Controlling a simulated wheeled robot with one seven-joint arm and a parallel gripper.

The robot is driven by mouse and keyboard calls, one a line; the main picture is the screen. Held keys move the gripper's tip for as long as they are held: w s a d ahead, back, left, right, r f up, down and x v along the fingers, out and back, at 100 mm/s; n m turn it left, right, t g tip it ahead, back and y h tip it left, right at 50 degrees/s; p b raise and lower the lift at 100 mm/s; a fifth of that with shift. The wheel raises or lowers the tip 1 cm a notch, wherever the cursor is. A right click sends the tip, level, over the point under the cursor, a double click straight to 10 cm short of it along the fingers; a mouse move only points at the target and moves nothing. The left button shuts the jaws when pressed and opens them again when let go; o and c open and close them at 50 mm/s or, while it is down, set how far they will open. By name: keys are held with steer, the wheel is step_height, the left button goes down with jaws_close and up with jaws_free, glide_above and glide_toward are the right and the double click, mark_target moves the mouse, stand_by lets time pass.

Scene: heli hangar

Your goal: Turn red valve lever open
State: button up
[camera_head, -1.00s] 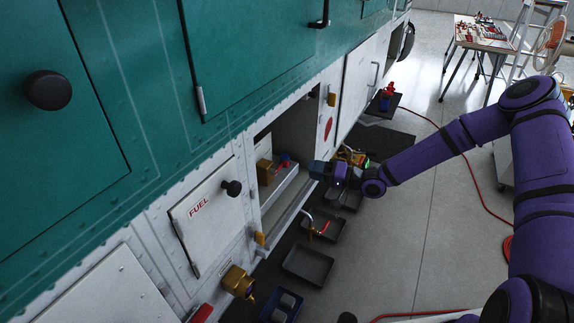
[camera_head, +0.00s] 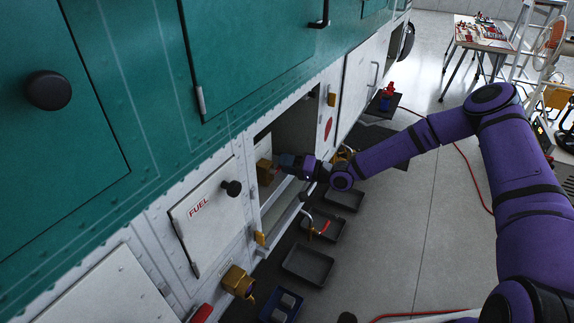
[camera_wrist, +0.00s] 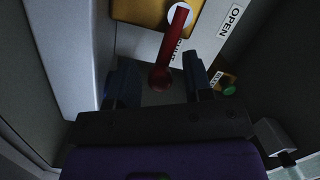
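In the wrist view, the red valve lever (camera_wrist: 172,46) runs from a yellow valve body (camera_wrist: 150,12) to a round red end. A label reading OPEN lies to its right; another label is partly hidden behind the lever. My gripper (camera_wrist: 157,70) is open, with one dark finger on each side of the lever's round end and gaps showing on both sides. In the head view, my gripper (camera_head: 287,164) is inside the open compartment, beside the yellow valve body (camera_head: 264,171). The lever is mostly hidden there.
The compartment's grey wall (camera_wrist: 60,60) rises close on the left in the wrist view. A green round part (camera_wrist: 229,90) sits at right. The FUEL door (camera_head: 206,215) is shut.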

steer(key=c, duration=0.7)
steer(key=shift+o, duration=0.2)
steer(key=shift+r+n, duration=0.1)
steer(key=shift+n, duration=0.4)
steer(key=n, duration=0.1)
steer(key=r+n, duration=0.1)
steer(key=n, duration=0.1)
steer(key=shift+s+r+h, duration=0.2)
steer(key=shift+r+h, duration=0.05)
steer(key=shift+h, duration=0.15)
steer(key=r+n, duration=0.1)
steer(key=n, duration=0.1)
steer(key=s+a+n+h, duration=0.1)
steer(key=n, duration=0.1)
steer(key=s+r+n, duration=0.1)
steer(key=n, duration=0.2)
steer(key=shift+a+r+t+h, duration=0.2)
steer(key=shift+r+t+h, duration=0.15)
steer(key=shift+t+h, duration=0.05)
steer(key=n, duration=0.1)
steer(key=s+n, duration=0.1)
steer(key=n, duration=0.1)
steer(key=s+a+n+t+h, duration=0.1)
steer(key=shift+a+r+n, duration=0.1)
steer(key=shift+r+n, duration=0.2)
steer(key=shift+n, duration=0.1)
